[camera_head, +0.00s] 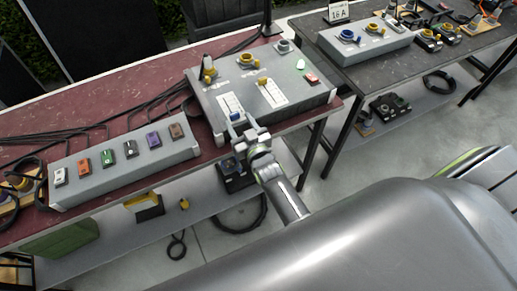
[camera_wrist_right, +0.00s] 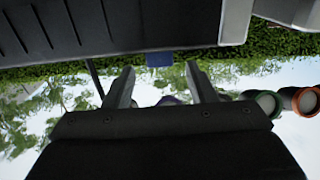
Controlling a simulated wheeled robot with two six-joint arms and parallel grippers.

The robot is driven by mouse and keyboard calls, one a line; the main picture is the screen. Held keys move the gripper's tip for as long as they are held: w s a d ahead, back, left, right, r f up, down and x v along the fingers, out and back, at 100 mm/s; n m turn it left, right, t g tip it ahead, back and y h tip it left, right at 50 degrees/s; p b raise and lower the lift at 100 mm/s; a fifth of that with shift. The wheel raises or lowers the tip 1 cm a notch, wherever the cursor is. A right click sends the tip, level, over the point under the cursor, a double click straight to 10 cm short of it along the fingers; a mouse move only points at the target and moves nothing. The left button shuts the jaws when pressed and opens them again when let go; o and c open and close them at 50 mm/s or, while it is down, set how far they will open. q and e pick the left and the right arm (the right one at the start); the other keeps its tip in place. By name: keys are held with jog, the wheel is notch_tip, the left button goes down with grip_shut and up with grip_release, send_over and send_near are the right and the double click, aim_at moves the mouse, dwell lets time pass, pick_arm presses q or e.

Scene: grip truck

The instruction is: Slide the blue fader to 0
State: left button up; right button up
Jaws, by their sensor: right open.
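The grey control box (camera_head: 305,97) sits on the dark red table and carries two white fader plates. The blue fader (camera_head: 235,116) is at the near end of the left plate (camera_head: 227,102); it also shows as a blue block in the right wrist view (camera_wrist_right: 159,59). My right gripper (camera_head: 243,132) is open at the box's near edge, close to the blue fader. In the right wrist view, the blue block lies beyond and between the two spread fingertips (camera_wrist_right: 161,76). I cannot tell whether they touch it. The scale marks are too small to read. My left gripper is not in view.
A yellow fader (camera_head: 263,81) is on the right plate, with a red switch (camera_head: 312,78) beside it. Knobs line the box's far side. A grey box with several coloured switches (camera_head: 125,167) stands at the left. Another table (camera_head: 400,70) is at the right.

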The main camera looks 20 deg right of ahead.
pick_arm(q)
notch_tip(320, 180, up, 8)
jog(key=p, duration=0.7)
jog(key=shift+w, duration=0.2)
pick_arm(e)
jog(key=s, duration=1.5)
jog(key=shift+s+d, duration=0.3)
jog(key=shift+s, duration=0.1)
jog(key=shift+f, duration=0.1)
